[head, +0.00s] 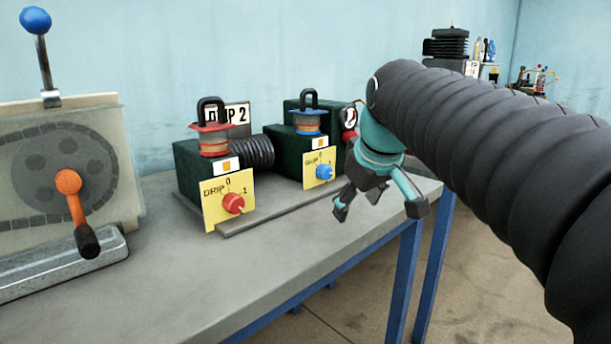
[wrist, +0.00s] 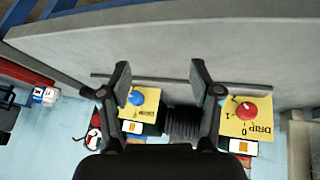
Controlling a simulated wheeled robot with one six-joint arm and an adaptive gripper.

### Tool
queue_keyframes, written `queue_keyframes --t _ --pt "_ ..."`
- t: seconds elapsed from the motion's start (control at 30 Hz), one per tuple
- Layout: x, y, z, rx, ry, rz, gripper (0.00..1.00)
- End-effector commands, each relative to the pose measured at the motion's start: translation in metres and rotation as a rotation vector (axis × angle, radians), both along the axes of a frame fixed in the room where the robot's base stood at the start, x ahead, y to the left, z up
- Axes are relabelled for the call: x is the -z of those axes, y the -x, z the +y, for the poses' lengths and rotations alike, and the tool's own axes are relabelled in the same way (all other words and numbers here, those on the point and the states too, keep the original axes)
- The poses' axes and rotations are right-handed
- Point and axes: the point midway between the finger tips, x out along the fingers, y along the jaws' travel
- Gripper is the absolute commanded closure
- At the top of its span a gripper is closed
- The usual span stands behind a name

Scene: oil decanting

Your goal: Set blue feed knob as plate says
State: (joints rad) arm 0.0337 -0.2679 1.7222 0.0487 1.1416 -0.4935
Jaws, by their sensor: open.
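The blue knob (head: 324,172) sits on a small yellow plate (head: 310,180) on the front of the right dark green unit; its pointer is too small to read. In the wrist view the blue knob (wrist: 137,97) appears between the finger lines, nearer the left finger. A white plate (head: 238,115) at the back reads "DRIP 2", its first letters partly covered by a black loop. My gripper (head: 379,208) is open and empty, to the right of the blue knob and apart from it. Both fingers show in the wrist view (wrist: 161,78).
A red knob (head: 233,203) on a yellow plate marked DRIP, 0 and 1 sits on the left unit. A black ribbed coil (head: 256,152) lies between the units. An orange lever (head: 70,195) stands at the left. The grey bench front (head: 290,260) is clear.

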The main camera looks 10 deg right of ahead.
Motion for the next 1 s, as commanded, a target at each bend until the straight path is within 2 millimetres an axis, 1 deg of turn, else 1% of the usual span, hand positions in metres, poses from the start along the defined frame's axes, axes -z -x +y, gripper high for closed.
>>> queue_keyframes --t 0.03,0.1,0.2,0.3,0.33,0.4,0.5,0.6,0.73,1.0 --pt "-0.018 -0.022 0.004 -0.033 0.042 -0.004 0.36" --pt "-0.037 -0.049 0.008 -0.073 0.105 -0.012 0.36" --pt "-0.061 -0.083 0.016 -0.119 0.188 -0.027 0.36" --pt "-0.078 -0.111 0.024 -0.152 0.253 -0.040 0.36" --pt "-0.082 -0.117 0.027 -0.161 0.268 -0.044 0.36" --pt "-0.089 -0.128 0.030 -0.174 0.298 -0.050 0.36" --pt "-0.094 -0.138 0.034 -0.184 0.323 -0.056 0.36" --pt "-0.093 -0.142 0.034 -0.187 0.331 -0.056 0.36" --pt "-0.082 -0.149 0.032 -0.186 0.331 -0.055 0.36" --pt "-0.043 -0.177 0.025 -0.185 0.330 -0.054 0.36"
